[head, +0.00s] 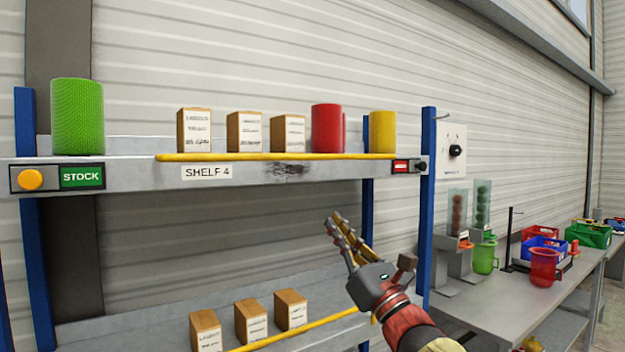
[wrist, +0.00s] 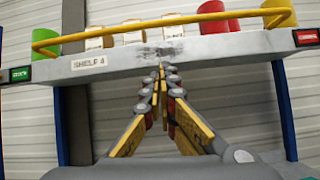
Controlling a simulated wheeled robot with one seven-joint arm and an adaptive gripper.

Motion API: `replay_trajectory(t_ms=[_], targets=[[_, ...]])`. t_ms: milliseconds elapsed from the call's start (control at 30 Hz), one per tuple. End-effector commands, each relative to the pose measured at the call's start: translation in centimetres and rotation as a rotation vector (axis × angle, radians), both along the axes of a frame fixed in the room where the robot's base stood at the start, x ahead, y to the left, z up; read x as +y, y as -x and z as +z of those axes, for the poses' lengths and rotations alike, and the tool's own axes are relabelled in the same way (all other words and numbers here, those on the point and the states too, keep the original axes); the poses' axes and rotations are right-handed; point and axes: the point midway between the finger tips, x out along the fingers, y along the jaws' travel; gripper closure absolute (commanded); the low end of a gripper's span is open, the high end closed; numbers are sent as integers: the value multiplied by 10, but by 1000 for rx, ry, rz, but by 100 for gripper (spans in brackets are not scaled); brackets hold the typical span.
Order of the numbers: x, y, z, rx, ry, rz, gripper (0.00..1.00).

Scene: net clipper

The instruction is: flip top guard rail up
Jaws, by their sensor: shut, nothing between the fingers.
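The top guard rail (head: 270,156) is a yellow bar along the front edge of the upper shelf (head: 130,176), low in front of the boxes and cylinders. In the wrist view the rail (wrist: 110,37) runs across the shelf front with bent ends. My gripper (head: 336,222) is below and in front of the shelf, right of its middle, pointing up and left. Its fingers are together with nothing between them. In the wrist view the fingertips (wrist: 161,68) are at the lower part of the shelf front, below the rail; whether they touch the shelf is unclear.
The upper shelf holds a green cylinder (head: 77,116), wooden boxes (head: 194,130), a red cylinder (head: 327,128) and a yellow cylinder (head: 382,132). A blue post (head: 428,190) stands right of the shelf. A lower shelf holds more boxes (head: 250,320). A workbench (head: 500,290) with bins is at right.

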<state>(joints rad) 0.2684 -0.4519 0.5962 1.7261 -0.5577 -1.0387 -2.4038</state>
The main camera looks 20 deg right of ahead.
Motion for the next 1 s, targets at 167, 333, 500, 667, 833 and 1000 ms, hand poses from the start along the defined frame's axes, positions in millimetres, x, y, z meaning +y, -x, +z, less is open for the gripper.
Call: replay_trajectory(t_ms=[167,333,500,667,833,1000], targets=[[1,2,3,-31,64,-39,100],[1,2,2,-32,70,-44,100],[1,2,3,-32,69,-43,100],[3,-6,7,-31,68,-42,100],[11,-27,21,-31,68,-41,100],[20,-54,40,-31,68,-41,100]])
